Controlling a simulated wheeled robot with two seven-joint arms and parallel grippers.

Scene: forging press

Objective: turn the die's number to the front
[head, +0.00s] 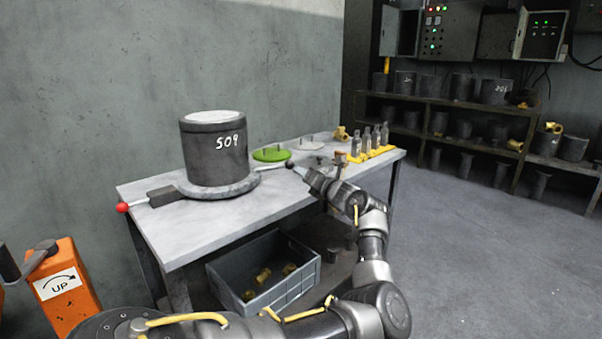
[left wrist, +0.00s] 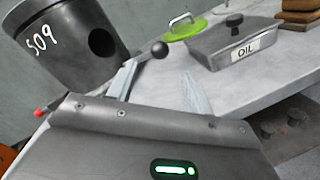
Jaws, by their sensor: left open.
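The die (head: 215,155), a dark grey cylinder with a pale top, stands upright on a round turntable plate (head: 218,192) on the grey table. The white number 509 is on its right front side in the head view. In the left wrist view the die (left wrist: 75,60) shows the number at left and a dark round hole to its right. A bar with a black ball knob (left wrist: 160,49) sticks out on the right. My left gripper (head: 298,171) is open, its fingers (left wrist: 160,85) just short of the knob and apart from it. My right gripper is not in view.
A lever with a red knob (head: 122,207) points left. A green lid (head: 271,154) and an OIL box (left wrist: 245,42) lie beyond the black knob.

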